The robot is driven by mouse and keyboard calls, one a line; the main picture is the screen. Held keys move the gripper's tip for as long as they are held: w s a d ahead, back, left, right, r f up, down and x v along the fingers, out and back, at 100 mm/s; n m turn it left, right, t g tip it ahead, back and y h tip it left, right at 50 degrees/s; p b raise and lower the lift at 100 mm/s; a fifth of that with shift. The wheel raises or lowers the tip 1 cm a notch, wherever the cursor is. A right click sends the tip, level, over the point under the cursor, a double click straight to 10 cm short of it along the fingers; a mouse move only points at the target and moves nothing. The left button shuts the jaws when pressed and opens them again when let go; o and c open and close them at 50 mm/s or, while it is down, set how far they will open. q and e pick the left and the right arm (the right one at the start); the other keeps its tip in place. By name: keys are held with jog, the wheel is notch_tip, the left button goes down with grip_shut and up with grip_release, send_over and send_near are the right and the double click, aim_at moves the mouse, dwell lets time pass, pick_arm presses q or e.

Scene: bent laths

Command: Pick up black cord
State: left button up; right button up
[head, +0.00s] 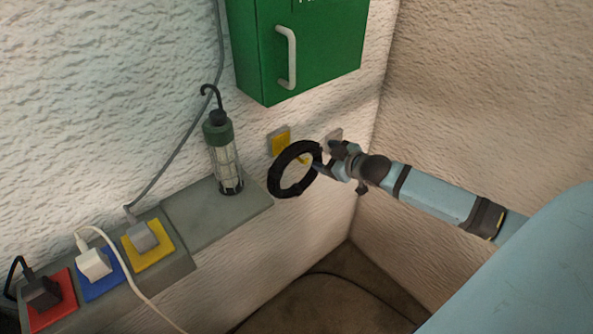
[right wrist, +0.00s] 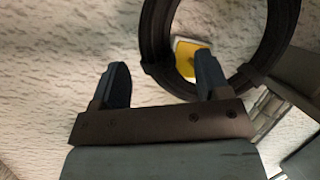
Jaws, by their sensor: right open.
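The black cord (head: 276,181) is a coiled ring in front of the white wall, beside a yellow plate with a hook. In the right wrist view the coil (right wrist: 151,40) fills the upper right, with the yellow plate showing through its hole. My right gripper (head: 318,164) is at the coil's right side in the head view. In the right wrist view my right gripper (right wrist: 163,80) is open, with its right finger overlapping the coil's lower edge and its left finger apart from it. Whether they touch is unclear. My left gripper is out of view.
A caged work lamp (head: 224,155) stands on a grey ledge (head: 215,219) left of the coil. A green cabinet (head: 325,50) hangs above. Red, blue and yellow sockets (head: 150,252) with plugs and cords are at lower left. A side wall (head: 480,90) closes in on the right.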

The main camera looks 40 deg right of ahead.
aim_at(320, 154)
jog(key=x, duration=0.5)
jog(key=shift+w+p, duration=0.1)
jog(key=shift+p, duration=0.2)
grip_shut()
